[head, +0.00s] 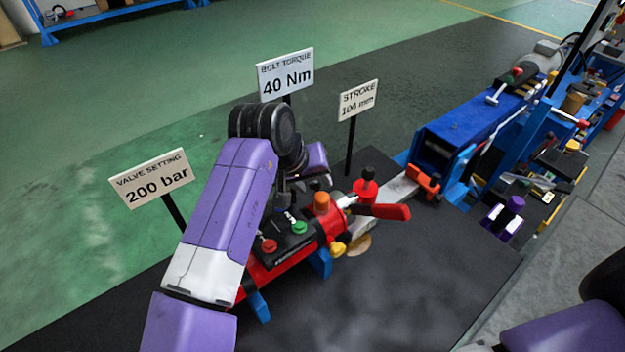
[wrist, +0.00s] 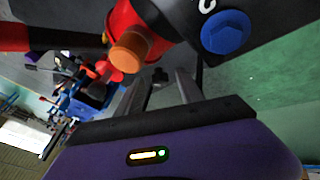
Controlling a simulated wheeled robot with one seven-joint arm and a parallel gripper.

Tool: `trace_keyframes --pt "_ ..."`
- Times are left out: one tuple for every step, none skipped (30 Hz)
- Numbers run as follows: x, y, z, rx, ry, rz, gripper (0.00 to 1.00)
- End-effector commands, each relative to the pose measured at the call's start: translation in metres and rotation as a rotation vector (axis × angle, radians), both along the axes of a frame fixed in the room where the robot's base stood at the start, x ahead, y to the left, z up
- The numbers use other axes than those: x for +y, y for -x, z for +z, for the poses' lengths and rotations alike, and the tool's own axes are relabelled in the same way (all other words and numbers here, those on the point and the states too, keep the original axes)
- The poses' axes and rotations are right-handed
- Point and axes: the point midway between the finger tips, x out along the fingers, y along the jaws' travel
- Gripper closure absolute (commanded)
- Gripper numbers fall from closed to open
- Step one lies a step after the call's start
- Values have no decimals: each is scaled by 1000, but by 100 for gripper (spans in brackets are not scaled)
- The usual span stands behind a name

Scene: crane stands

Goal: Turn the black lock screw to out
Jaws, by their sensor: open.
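A red cylinder unit (head: 285,262) lies on the dark bench top. A black round knob (head: 367,171) tops a red post at its right end, beside a red lever (head: 385,211); I cannot tell whether this knob is the black lock screw. My gripper is mostly hidden behind my purple arm in the head view. In the wrist view its two fingers (wrist: 161,88) are apart with nothing between them. An orange knob (wrist: 131,48) is just beyond the left finger. A blue bolt head (wrist: 226,32) on a black block is beyond the right finger.
An orange cap (head: 322,202), a green button (head: 300,227), a red button (head: 269,246) and a yellow knob (head: 338,249) crowd the unit. Signs reading 200 bar (head: 155,182), 40 Nm (head: 286,75) and 100 mm (head: 358,98) stand behind. The front bench top (head: 400,290) is clear.

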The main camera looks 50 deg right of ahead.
Motion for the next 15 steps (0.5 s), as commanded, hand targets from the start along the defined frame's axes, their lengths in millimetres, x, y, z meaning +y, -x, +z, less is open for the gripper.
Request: trace_keyframes --pt "0 0 0 0 0 0 55" --pt "0 0 0 0 0 0 55" --pt "0 0 0 0 0 0 55" --pt "0 0 0 0 0 0 55" --pt "0 0 0 0 0 0 61" --pt "0 0 0 0 0 0 69" --pt "0 0 0 0 0 0 75" --pt "0 0 0 0 0 0 81" --pt "0 0 0 0 0 0 89" --pt "0 0 0 0 0 0 95" --pt "0 0 0 0 0 0 100" --pt "0 0 0 0 0 0 100" --pt "0 0 0 0 0 0 100" --pt "0 0 0 0 0 1 100" --pt "0 0 0 0 0 1 100"
